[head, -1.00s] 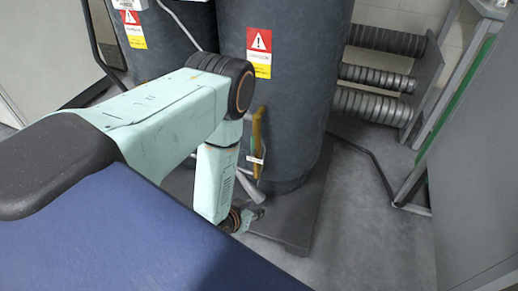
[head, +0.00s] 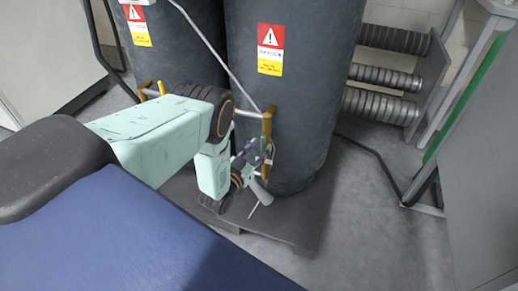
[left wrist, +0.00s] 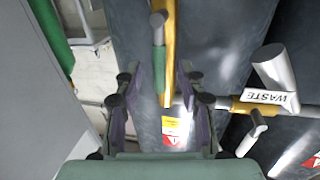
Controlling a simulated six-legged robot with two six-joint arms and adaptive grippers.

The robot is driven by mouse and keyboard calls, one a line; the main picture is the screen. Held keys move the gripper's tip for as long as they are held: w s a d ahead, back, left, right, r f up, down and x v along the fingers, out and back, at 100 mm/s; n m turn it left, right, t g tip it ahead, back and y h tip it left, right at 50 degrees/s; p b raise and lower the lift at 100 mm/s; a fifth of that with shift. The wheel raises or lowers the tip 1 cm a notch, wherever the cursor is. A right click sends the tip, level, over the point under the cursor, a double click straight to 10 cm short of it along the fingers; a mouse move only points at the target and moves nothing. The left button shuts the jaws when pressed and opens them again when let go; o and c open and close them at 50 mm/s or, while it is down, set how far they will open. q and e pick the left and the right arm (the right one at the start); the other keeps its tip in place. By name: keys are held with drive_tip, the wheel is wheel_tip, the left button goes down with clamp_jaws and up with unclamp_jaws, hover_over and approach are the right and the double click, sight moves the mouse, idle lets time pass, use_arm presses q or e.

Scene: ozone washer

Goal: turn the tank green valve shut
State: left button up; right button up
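A brass-yellow pipe (head: 267,128) runs up the front of the dark right-hand tank (head: 300,90). My left gripper (head: 256,152) is close to this pipe at its lower part, partly hidden by my arm. My right gripper is not in view.
Another tank (head: 175,45) stands left. The tanks rest on a dark base plate (head: 300,215). Ribbed pipes (head: 380,105) and clear floor (head: 370,235) are right.

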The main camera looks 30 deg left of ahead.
use_arm(q)
drive_tip(key=shift+w+d+r, duration=0.1)
drive_tip(key=shift+w, duration=0.5)
drive_tip(key=shift+c, duration=0.7)
clamp_jaws()
